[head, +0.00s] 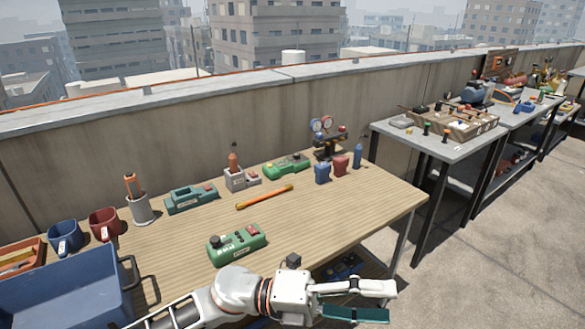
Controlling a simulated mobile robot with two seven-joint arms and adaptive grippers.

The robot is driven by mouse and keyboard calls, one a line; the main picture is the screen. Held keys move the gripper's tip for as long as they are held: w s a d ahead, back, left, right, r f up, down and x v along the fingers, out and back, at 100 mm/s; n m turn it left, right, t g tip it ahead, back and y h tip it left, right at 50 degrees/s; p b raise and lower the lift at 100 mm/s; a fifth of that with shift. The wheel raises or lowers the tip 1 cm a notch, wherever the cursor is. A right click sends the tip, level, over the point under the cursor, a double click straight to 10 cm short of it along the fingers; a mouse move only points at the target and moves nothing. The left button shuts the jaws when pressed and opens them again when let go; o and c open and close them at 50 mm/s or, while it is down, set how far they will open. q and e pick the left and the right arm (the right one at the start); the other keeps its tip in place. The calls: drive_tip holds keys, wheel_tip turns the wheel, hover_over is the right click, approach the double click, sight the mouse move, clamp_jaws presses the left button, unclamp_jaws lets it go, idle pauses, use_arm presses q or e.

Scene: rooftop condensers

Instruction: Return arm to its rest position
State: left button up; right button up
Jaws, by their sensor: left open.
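My left arm comes in along the bottom edge, with white links and an orange ring. It reaches to the right, in front of the wooden workbench (330,218). My left gripper (376,300) is open beyond the bench's front edge, over the floor side. A dark green flat piece (356,314) shows at the lower side of the gripper; I cannot tell whether it is part of a finger or a separate thing. My right gripper is not in view.
A green boxy device (236,244) lies near the bench's front edge, close to my arm. A blue bin (75,290) stands at the left. An orange stick (264,196) lies mid-bench. A grey table (455,150) stands right. The concrete floor (500,265) is clear.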

use_arm(q)
drive_tip(key=w+a+f+n+t, duration=0.2)
drive_tip(key=w+a+n+t, duration=0.55)
drive_tip(key=n+t, duration=0.75)
drive_tip(key=w+a+f+n+t+y, duration=0.35)
drive_tip(key=a+f+n+y, duration=0.45)
drive_tip(key=a+f+n, duration=0.3)
drive_tip(key=s+a+f+n+g+y, duration=0.2)
drive_tip(key=s+a+f+n+y, duration=0.2)
drive_tip(key=s+a+f, duration=0.3)
drive_tip(key=s+a+f+n+g+y, duration=0.2)
drive_tip(key=s+a+f+n+y, duration=0.2)
drive_tip(key=s+a+f, duration=0.4)
wheel_tip(320, 180, down, 7)
drive_tip(key=shift+s+a+f+n+y, duration=0.15)
drive_tip(key=shift+s+a+n+y, duration=0.25)
drive_tip(key=shift+n, duration=0.5)
